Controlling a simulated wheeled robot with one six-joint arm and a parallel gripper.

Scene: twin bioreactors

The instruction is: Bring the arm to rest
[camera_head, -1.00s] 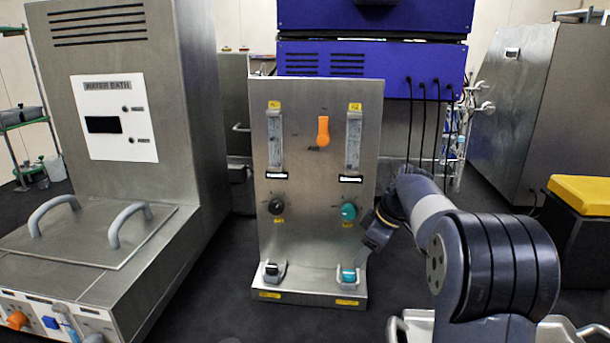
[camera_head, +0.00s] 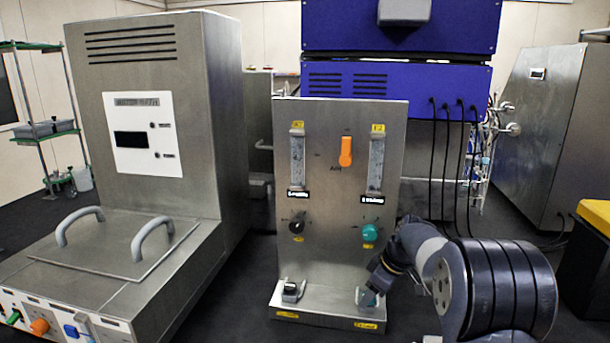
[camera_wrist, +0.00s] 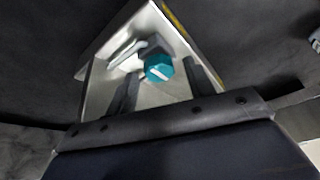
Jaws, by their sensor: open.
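No contact with the knob can be made out. My arm bends in from the right of the head view and partly covers the area beside the panel's base. The fingertips are small and dark in the head view.
The panel also has an orange lever (camera_head: 346,151), a black dial (camera_head: 298,226) and an upper teal dial (camera_head: 370,233). A steel water bath (camera_head: 150,130) stands left. A blue unit (camera_head: 395,82) with hanging black cables is behind. Dark floor shows between water bath and panel.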

